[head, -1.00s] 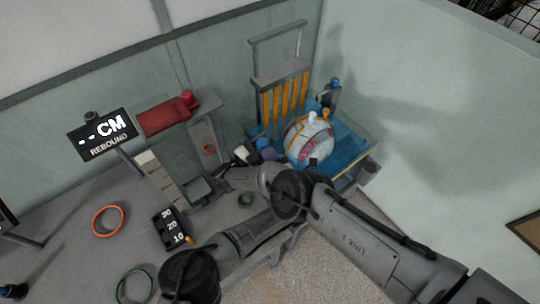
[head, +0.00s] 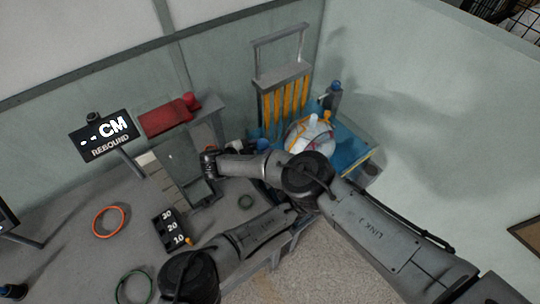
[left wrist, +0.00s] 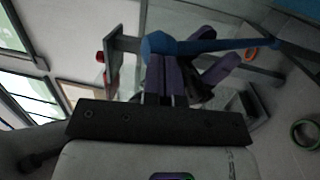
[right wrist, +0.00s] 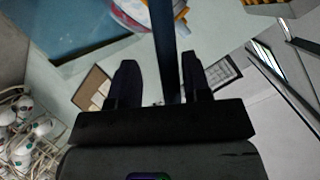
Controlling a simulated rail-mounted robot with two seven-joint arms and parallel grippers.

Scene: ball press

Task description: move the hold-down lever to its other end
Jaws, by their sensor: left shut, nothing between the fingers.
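The ball press stands at the back right in the head view, with a patterned ball (head: 308,138) on its blue base (head: 350,155). In the left wrist view a blue lever (left wrist: 205,46) with a rounded end lies just beyond the purple fingers of my left gripper (left wrist: 161,62). That gripper is shut and holds nothing; whether it touches the lever is unclear. In the right wrist view the dark fingers of my right gripper (right wrist: 160,60) are apart, with a dark blue bar (right wrist: 166,30) seen between them. In the head view my arms cover much of the press's front.
An orange ring (head: 108,206) and a green ring (head: 120,285) lie at the left. Walls close off the back and right.

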